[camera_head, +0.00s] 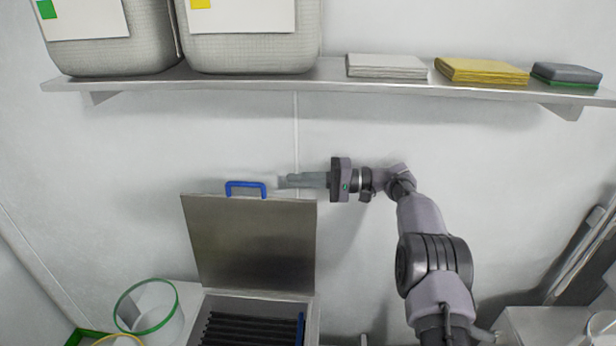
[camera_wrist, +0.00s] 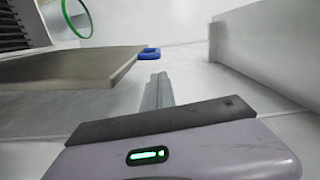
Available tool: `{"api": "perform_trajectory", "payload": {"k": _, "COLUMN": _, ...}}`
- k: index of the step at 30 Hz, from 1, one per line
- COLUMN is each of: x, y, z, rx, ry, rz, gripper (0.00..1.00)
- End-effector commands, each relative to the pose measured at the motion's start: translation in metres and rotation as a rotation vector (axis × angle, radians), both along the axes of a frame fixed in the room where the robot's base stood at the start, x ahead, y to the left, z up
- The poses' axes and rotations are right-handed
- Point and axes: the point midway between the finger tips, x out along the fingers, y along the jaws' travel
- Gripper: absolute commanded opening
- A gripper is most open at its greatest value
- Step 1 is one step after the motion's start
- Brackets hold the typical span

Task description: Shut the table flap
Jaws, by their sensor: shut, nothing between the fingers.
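The table flap (camera_head: 252,245) is a grey metal panel standing open, near upright, above a compartment with dark ribbed contents (camera_head: 250,330). A blue handle (camera_head: 245,188) sits on its top edge. My gripper (camera_head: 284,181) is shut and empty, pointing left at the height of the flap's upper right corner, close to the handle's right side. In the wrist view the flap (camera_wrist: 75,68) shows at the left, with the blue handle (camera_wrist: 149,53) just beyond my closed fingers (camera_wrist: 158,80). I cannot tell whether the fingers touch the flap.
A shelf (camera_head: 310,80) above bears two large pale containers (camera_head: 250,50), a white stack (camera_head: 386,66), a yellow stack (camera_head: 481,70) and a grey-green block (camera_head: 566,75). A green-rimmed clear tub (camera_head: 150,315) stands left of the compartment.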

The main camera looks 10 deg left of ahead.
Motion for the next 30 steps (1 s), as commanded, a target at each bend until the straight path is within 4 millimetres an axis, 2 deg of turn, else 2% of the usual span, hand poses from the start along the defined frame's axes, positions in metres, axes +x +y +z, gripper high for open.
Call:
{"api": "perform_trajectory", "payload": {"k": 6, "x": -0.005, "y": 0.04, "z": 0.0, "rx": -0.001, "ry": 0.001, "rz": 0.002, "gripper": 0.0}}
{"api": "perform_trajectory", "payload": {"k": 10, "x": -0.006, "y": 0.054, "z": 0.0, "rx": -0.002, "ry": 0.002, "rz": 0.001, "gripper": 0.0}}
{"api": "perform_trajectory", "payload": {"k": 24, "x": -0.007, "y": 0.058, "z": -0.001, "rx": -0.003, "ry": -0.001, "rz": -0.001, "gripper": 0.0}}
{"api": "perform_trajectory", "payload": {"k": 30, "x": -0.016, "y": 0.058, "z": -0.003, "rx": 0.0, "ry": -0.049, "rz": 0.0, "gripper": 0.0}}
